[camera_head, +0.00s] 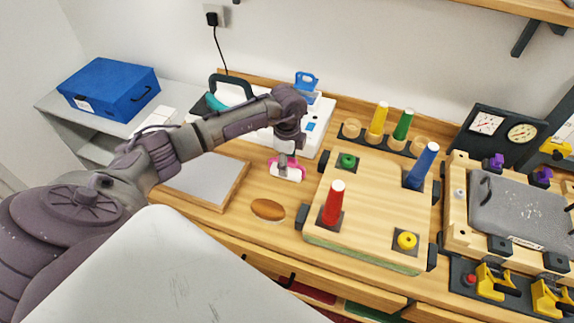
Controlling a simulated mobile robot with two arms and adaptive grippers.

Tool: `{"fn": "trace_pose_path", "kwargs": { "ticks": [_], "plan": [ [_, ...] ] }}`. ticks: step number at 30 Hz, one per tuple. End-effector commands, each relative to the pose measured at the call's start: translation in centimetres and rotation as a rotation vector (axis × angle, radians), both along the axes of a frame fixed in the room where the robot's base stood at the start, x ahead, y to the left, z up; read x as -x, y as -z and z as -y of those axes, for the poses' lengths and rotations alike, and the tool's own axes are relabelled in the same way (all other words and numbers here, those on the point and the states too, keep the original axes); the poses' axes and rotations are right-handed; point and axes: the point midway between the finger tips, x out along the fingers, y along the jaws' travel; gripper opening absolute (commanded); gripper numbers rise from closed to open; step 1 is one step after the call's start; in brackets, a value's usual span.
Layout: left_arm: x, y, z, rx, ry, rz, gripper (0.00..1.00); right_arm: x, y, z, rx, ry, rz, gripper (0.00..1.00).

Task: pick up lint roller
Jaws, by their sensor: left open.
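A small white and pink object that looks like the lint roller (288,173) lies on the wooden counter left of the peg board. My left gripper (286,160) points down right at it, with the fingers at its upper edge. The fingers are small here and partly merge with the object, and I cannot tell whether they touch it. The gripper is open. My right gripper is not in view.
A brown oval object (268,209) lies just in front. The wooden board (371,200) with red, blue, green and yellow pegs stands close on the right. A wood-edged grey tray (206,182) is on the left, and a white machine (318,117) behind.

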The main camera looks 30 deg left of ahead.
Motion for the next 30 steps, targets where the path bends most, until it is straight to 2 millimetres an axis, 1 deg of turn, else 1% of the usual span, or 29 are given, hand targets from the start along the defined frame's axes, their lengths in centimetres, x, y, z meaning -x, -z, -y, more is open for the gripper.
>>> {"fn": "trace_pose_path", "kwargs": {
  "ticks": [2,9,12,23,26,30],
  "plan": [
    [0.0,0.0,0.0,0.000,0.000,0.000,0.55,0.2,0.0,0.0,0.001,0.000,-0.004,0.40],
    [0.0,-0.1,0.0,0.000,0.000,0.001,0.15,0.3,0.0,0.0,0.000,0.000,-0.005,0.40],
    [0.0,-0.1,0.0,0.000,0.000,0.001,0.00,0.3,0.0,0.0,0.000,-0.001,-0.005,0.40],
    [-0.1,-0.2,0.0,0.001,0.000,0.002,0.00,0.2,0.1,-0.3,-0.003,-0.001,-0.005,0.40],
    [-0.1,-0.8,0.0,0.000,0.000,0.004,0.00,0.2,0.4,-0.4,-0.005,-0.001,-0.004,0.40],
    [-0.1,-2.3,0.0,-0.001,0.002,0.006,0.00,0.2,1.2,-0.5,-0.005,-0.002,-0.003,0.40]
  ]
}}
